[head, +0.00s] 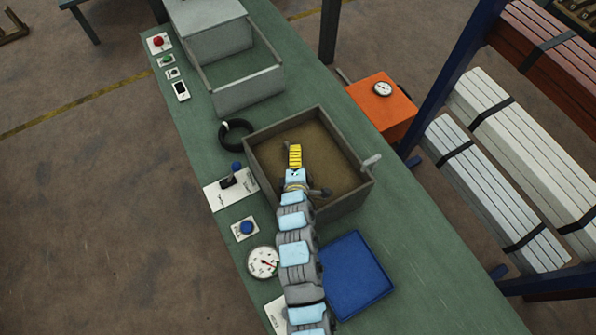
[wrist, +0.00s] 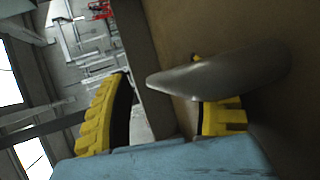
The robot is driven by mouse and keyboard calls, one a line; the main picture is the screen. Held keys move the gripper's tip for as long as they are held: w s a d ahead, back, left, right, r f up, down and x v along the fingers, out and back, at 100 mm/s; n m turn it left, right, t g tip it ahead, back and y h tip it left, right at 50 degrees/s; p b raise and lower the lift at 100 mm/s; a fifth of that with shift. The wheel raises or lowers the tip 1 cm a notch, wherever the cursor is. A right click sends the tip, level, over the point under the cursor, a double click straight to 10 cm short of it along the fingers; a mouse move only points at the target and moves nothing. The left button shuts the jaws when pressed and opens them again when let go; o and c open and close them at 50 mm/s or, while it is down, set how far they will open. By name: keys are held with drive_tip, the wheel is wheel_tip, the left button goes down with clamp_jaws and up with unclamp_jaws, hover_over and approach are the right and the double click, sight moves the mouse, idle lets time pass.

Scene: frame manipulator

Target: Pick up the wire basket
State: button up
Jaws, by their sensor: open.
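I cannot make out a wire basket in either view. My gripper (head: 294,157) is over the open brown box on the green bench in the head view, its yellow fingers pointing toward the box's far side. In the wrist view my gripper (wrist: 168,108) has its two yellow fingers spread apart. A smooth grey tapered piece (wrist: 215,75) passes in front of the right finger there; I cannot tell what it belongs to or whether it touches. My arm hides part of the box's near side.
The brown box (head: 340,208) has a pale handle (head: 371,161) at its right rim. A blue tray (head: 352,275) lies nearer, beside my arm. A black ring (head: 235,133), a lever panel (head: 229,187) and a gauge (head: 263,262) are left. A blue-posted rack stands right.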

drive_tip(key=shift+w, duration=0.3)
drive_tip(key=shift+f, duration=0.1)
clamp_jaws()
